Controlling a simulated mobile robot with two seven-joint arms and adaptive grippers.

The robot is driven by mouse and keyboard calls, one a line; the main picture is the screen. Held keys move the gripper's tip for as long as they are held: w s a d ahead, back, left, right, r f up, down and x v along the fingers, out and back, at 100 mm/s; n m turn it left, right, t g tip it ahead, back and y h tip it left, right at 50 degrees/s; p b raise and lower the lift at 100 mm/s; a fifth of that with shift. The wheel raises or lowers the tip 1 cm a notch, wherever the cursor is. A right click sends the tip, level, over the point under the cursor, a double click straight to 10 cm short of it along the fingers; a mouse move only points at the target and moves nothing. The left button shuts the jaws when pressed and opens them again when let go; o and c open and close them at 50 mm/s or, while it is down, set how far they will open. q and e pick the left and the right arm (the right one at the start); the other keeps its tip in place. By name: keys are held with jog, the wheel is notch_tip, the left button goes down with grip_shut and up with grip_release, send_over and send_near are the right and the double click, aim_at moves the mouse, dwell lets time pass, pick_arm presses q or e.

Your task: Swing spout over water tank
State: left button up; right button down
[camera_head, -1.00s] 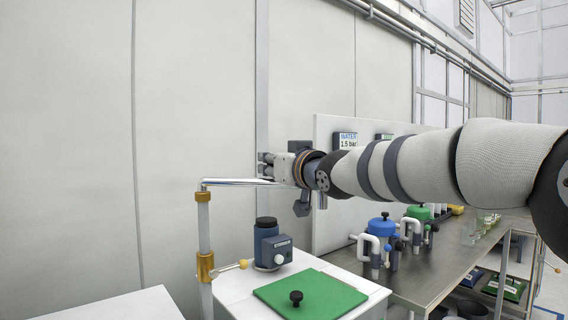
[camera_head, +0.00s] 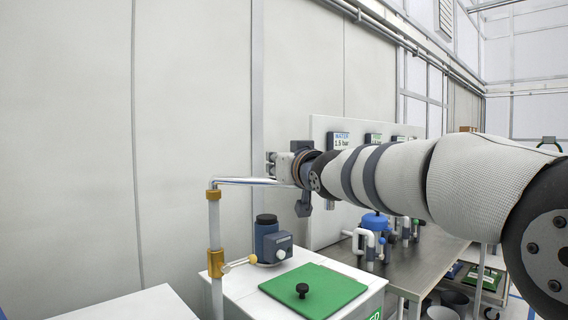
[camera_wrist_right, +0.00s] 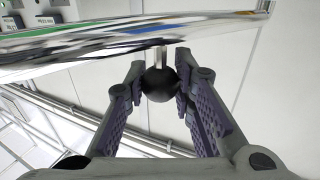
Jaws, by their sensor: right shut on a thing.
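The chrome spout (camera_head: 245,181) runs level to the right from the top of an upright pipe (camera_head: 215,235) with brass fittings. My right gripper (camera_head: 279,166) is at the spout, whose far part is hidden behind my arm. In the right wrist view the fingers (camera_wrist_right: 160,82) are closed around a black ball knob (camera_wrist_right: 159,86) on a short stem from the shiny spout (camera_wrist_right: 110,45). The white water tank (camera_head: 353,305) stands below, with a green lid (camera_head: 325,290) and black lid knob. I cannot tell whether the spout's end is above the tank. My left gripper is not shown.
A blue-grey device (camera_head: 267,240) stands on the tank's back left. A steel bench (camera_head: 418,262) with a blue-topped vessel (camera_head: 374,222) lies to the right. A white surface (camera_head: 135,308) is at the lower left. A labelled panel (camera_head: 320,130) stands behind my arm.

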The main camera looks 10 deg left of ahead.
jog(key=c, duration=1.3)
grip_release()
jog(key=shift+a, duration=0.1)
jog(key=shift+c, duration=0.2)
jog(key=shift+s, duration=0.1)
jog(key=v, duration=1.2)
